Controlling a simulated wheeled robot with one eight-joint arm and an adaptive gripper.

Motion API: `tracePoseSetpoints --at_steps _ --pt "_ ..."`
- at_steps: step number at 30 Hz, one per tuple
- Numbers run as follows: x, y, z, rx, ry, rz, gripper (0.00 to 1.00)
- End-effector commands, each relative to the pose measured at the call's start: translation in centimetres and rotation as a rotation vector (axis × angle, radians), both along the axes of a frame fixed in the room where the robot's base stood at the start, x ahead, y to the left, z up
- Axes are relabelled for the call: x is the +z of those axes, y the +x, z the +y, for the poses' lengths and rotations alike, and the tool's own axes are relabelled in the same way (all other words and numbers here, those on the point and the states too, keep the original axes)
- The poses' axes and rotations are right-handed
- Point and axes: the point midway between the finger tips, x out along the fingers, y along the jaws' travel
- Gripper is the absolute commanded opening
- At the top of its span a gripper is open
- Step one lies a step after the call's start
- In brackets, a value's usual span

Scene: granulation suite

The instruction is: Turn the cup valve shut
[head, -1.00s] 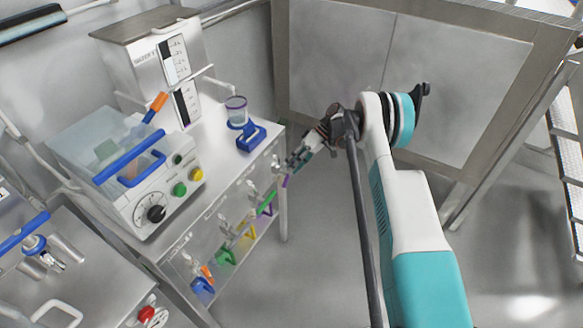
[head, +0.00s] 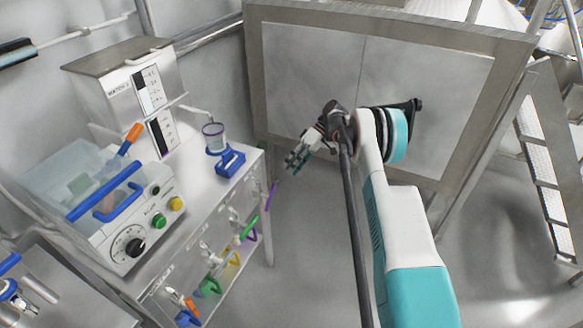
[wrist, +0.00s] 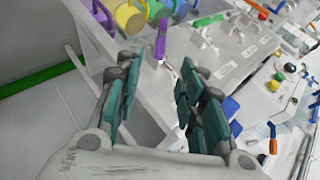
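A clear cup (head: 213,138) with a blue base or bracket (head: 230,163) stands at the right end of the bench top, beside the water unit. Which part is the cup valve I cannot tell for sure. Several coloured lever handles are on the bench front, among them a purple one (head: 271,194) and a green one (head: 249,227). My gripper (head: 295,160) hangs right of the bench, apart from cup and handles. In the wrist view my gripper (wrist: 158,100) has its fingers spread with nothing between them; a purple handle (wrist: 161,42) shows beyond the fingertips.
A water bath (head: 100,200) with a blue-handled lid, a dial and coloured knobs stands on the bench, with the tall water unit (head: 120,88) behind. A large grey panelled cabinet (head: 390,80) stands behind my arm; a ladder (head: 545,160) is at right. The floor right of the bench is clear.

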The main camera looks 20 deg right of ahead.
Motion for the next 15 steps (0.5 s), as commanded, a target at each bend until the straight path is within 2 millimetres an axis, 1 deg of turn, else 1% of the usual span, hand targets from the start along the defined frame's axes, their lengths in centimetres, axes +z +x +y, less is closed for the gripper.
tracePoseSetpoints --at_steps 1,4,8,11,12,15 --pt "0.0 0.0 0.1 0.002 -0.001 -0.002 0.23" --pt "0.3 0.0 0.8 0.037 -0.018 -0.036 0.0" --pt "1.3 -0.2 3.3 0.181 -0.083 -0.172 0.0" --pt "2.3 -0.8 5.8 0.374 -0.16 -0.327 0.0" --pt "2.8 -1.1 6.8 0.462 -0.191 -0.39 0.0" --pt "3.9 -2.0 8.6 0.684 -0.261 -0.529 0.0"
